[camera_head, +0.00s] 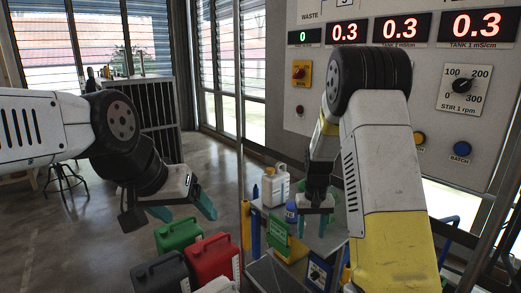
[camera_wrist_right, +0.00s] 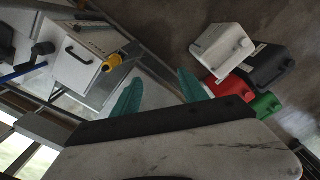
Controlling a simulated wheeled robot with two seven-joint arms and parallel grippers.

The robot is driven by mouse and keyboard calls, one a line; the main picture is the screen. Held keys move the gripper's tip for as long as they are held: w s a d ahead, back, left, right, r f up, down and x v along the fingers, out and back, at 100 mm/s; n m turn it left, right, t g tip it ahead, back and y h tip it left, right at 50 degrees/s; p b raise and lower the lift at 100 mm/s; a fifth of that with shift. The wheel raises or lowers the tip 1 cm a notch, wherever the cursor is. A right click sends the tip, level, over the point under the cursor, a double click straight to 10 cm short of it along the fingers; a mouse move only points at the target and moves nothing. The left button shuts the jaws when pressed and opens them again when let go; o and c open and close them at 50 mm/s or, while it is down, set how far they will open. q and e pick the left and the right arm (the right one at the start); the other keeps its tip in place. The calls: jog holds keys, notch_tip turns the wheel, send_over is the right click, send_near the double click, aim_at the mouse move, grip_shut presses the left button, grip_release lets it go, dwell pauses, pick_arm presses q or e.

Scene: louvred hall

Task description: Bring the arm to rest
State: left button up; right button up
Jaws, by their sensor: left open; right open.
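My left arm comes in from the left, and its gripper (camera_head: 183,209) hangs with its teal fingers spread and nothing between them. It is above and close to the green and red canisters in the picture; I cannot tell the exact gap. My right arm reaches forward in front of the control panel, white and yellow with a black joint. Its gripper (camera_head: 314,216) points down over the small work table. In the right wrist view its two teal fingers (camera_wrist_right: 160,92) stand apart with nothing between them.
A green canister (camera_head: 178,235), a red canister (camera_head: 213,258) and a black canister (camera_head: 160,274) stand at the lower left. A white jug (camera_head: 275,186) stands on the table behind my right gripper. The control panel (camera_head: 300,130) rises at the right. Open floor (camera_head: 90,230) lies left.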

jog(key=s+a+r+t+y, duration=0.1)
jog(key=s+r, duration=0.3)
jog(key=r, duration=0.4)
jog(key=s+r+t+y, duration=0.15)
jog(key=s+r, duration=0.25)
jog(key=r, duration=0.4)
jog(key=s+a+r+t, duration=0.1)
jog(key=s+r+t, duration=0.2)
jog(key=s+r, duration=0.5)
jog(key=s, duration=0.7)
jog(key=shift+s+t, duration=0.3)
jog(key=shift+t, duration=0.05)
